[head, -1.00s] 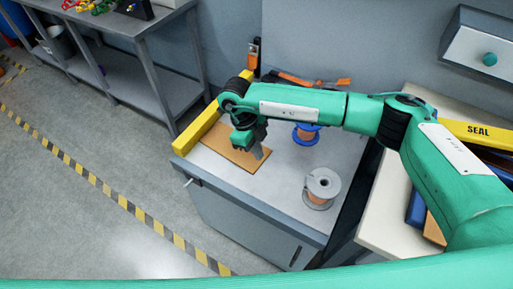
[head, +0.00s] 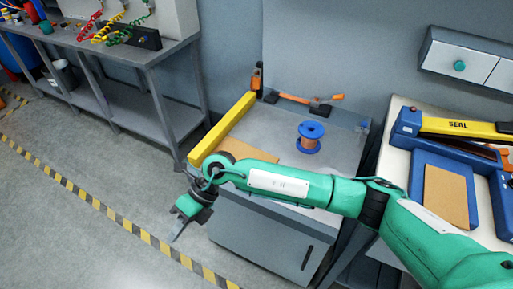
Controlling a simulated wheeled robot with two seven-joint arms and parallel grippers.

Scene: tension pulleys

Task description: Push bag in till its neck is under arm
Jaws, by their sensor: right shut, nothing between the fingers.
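The sealer stands on the white table at the right edge. Its yellow arm (head: 462,127), marked SEAL, reaches out from a blue body (head: 408,121). A blue tray (head: 419,189) with a flat brown piece (head: 446,196) lies in front of it. I cannot tell whether the brown piece is the bag, and no bag neck can be made out. My right gripper (head: 178,236) is shut and empty, pointing down beyond the cabinet's left front corner, far from the sealer. My left gripper is not in view.
A grey workbench (head: 150,54) stands at the left. The floor (head: 90,180) between is clear.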

